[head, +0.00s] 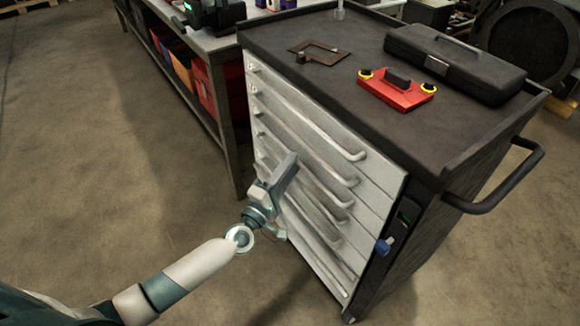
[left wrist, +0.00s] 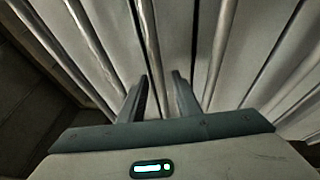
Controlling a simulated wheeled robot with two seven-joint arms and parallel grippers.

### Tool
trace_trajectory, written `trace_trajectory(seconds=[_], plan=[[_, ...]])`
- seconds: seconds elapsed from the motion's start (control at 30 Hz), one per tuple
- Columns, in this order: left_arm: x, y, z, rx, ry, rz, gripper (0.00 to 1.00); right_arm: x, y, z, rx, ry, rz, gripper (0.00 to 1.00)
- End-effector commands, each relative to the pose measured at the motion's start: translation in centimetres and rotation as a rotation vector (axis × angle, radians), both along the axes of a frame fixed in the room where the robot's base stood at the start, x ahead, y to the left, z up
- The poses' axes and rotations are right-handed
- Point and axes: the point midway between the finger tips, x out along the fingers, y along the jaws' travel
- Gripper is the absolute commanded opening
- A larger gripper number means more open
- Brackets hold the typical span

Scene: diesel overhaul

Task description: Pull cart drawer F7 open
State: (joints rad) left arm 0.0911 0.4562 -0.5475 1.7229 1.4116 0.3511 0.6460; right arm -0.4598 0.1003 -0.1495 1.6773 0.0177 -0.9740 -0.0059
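The tool cart (head: 400,190) has a light front with several stacked drawers (head: 310,150), each with a long bar handle. All drawers look shut. I cannot read the drawer labels, so I cannot tell which is F7. My right gripper is not in view.
On the cart top are a black case (head: 455,65), a red tray-like part (head: 396,90) and a brown flat bracket (head: 318,52). A side push handle (head: 505,190) sticks out at right. A workbench (head: 215,85) with bins stands behind left. The floor (head: 110,160) at left is clear.

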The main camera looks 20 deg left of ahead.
Motion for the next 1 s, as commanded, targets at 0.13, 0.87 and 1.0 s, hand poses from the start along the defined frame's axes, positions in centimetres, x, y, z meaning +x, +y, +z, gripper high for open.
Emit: trace_trajectory(seconds=[0.13,0.87,1.0], plan=[[0.0,0.0,0.0,0.0,0.0,0.0,0.28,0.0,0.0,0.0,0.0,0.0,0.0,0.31],[-2.6,2.0,-0.2,0.003,0.002,0.0,0.0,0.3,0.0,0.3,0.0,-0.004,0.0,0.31],[-4.6,3.6,-0.2,0.004,0.003,0.001,0.0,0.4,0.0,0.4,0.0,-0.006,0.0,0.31]])
